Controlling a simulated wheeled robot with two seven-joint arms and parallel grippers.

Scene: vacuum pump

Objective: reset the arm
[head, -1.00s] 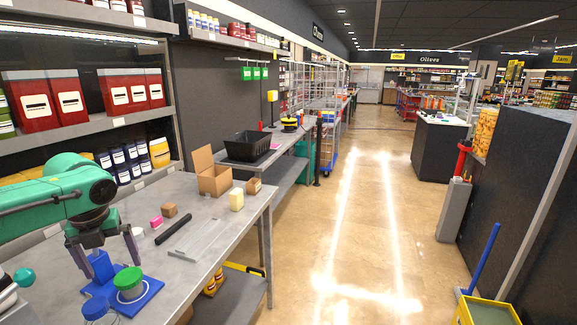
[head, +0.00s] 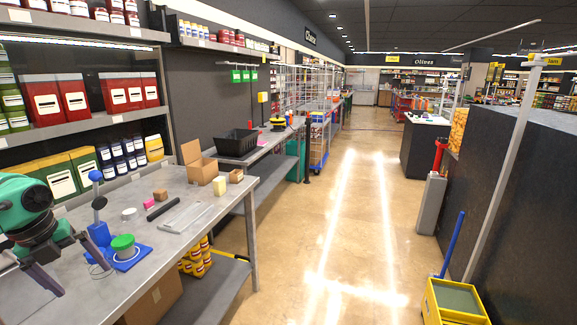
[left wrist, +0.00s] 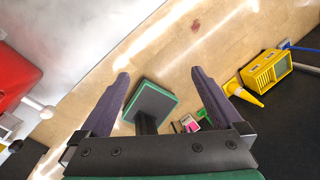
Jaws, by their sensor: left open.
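The vacuum pump stands on a blue base (head: 132,258) on the grey workbench. A green-lidded round jar (head: 123,246) sits on the base. Behind it a blue post (head: 99,232) carries an upright lever (head: 99,203) with a blue knob (head: 96,176) on top. My left gripper (head: 84,281) is at the left, in front of the pump and apart from it. Its two dark fingers are spread wide, with nothing held. In the left wrist view the open fingers (left wrist: 160,85) also show nothing gripped. My right gripper is out of view.
A black bar (head: 163,211), a clear tray (head: 186,217), a pink block (head: 149,204), a yellow block (head: 220,185) and an open cardboard box (head: 204,168) lie on the workbench (head: 215,212). Shelves with red canisters (head: 70,97) rise behind.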

